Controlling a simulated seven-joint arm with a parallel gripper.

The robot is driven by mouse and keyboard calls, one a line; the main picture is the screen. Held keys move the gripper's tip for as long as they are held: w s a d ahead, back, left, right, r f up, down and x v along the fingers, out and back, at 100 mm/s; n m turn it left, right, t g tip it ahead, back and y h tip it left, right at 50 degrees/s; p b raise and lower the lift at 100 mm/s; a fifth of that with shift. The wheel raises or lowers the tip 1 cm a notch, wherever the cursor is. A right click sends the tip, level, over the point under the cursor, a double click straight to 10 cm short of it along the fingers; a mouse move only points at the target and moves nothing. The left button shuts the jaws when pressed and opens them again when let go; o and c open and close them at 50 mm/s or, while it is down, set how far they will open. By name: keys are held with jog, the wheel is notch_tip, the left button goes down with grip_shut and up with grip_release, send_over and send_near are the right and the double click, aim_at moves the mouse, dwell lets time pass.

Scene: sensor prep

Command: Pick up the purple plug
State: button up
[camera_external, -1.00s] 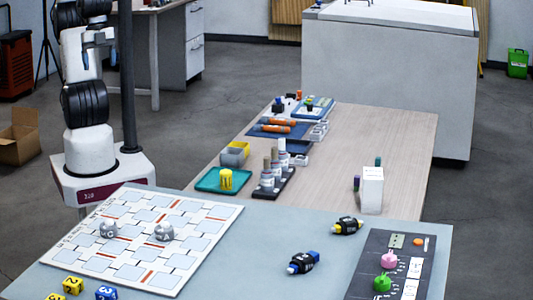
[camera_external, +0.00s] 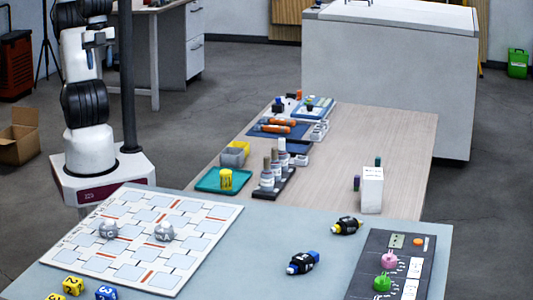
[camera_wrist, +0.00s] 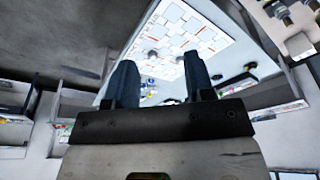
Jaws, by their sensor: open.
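A small purple piece (camera_external: 357,183), which looks like the purple plug, stands against the left side of a white box (camera_external: 372,192) on the wooden table. A dark green piece (camera_external: 378,161) shows behind the box's top. My gripper (camera_wrist: 158,60) shows in the wrist view with its two dark fingers apart and nothing between them. It is high and far from the purple piece. I cannot pick out the purple piece in the wrist view.
A rack of bottles (camera_external: 270,190) and a teal tray (camera_external: 208,182) stand left of the box. In front are a black-and-blue connector (camera_external: 303,263), a black-and-yellow one (camera_external: 346,226), a dark panel (camera_external: 366,268) and a white grid board (camera_external: 190,247). The wooden table's right side is clear.

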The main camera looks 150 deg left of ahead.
jog(key=w+a+r+n, duration=0.1)
jog(key=w+a+n, duration=0.35)
jog(key=w, duration=0.35)
jog(key=w+a+r+n, duration=0.1)
jog(key=w+a+n, duration=0.3)
jog(key=w, duration=0.5)
jog(key=w+a+f+n+g, duration=0.1)
jog(key=w+a+f+n, duration=0.2)
jog(key=w+a, duration=0.5)
jog(key=w+a+f+n, duration=0.3)
jog(key=w+a, duration=0.2)
jog(key=a, duration=0.4)
jog(key=n+g, duration=0.2)
jog(key=n, duration=1.1)
send_over(357, 176)
jog(key=f, duration=2.5)
jog(key=shift+w+d+f, duration=0.1)
jog(key=shift+d, duration=0.1)
jog(key=shift+a+f, duration=0.15)
jog(key=shift+a, duration=0.05)
